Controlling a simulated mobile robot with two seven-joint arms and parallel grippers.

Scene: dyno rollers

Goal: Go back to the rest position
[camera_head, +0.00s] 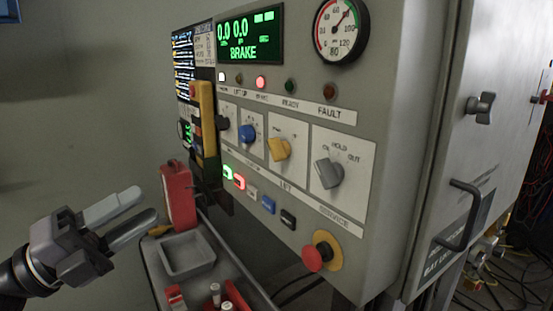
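My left gripper (128,218) comes in from the lower left. Its two grey fingers point right and are apart, with nothing seen between them. It is in front of the grey control cabinet (395,75), to the left of a red block-like object (178,196), and does not appear to touch anything. My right gripper is not in this view.
The panel carries a blue knob (248,134), a yellow knob (279,149), a grey knob (329,173), a red stop button (313,259) and a pressure gauge (341,30). Below is a grey tray (187,252). A door handle (462,215) juts out at right.

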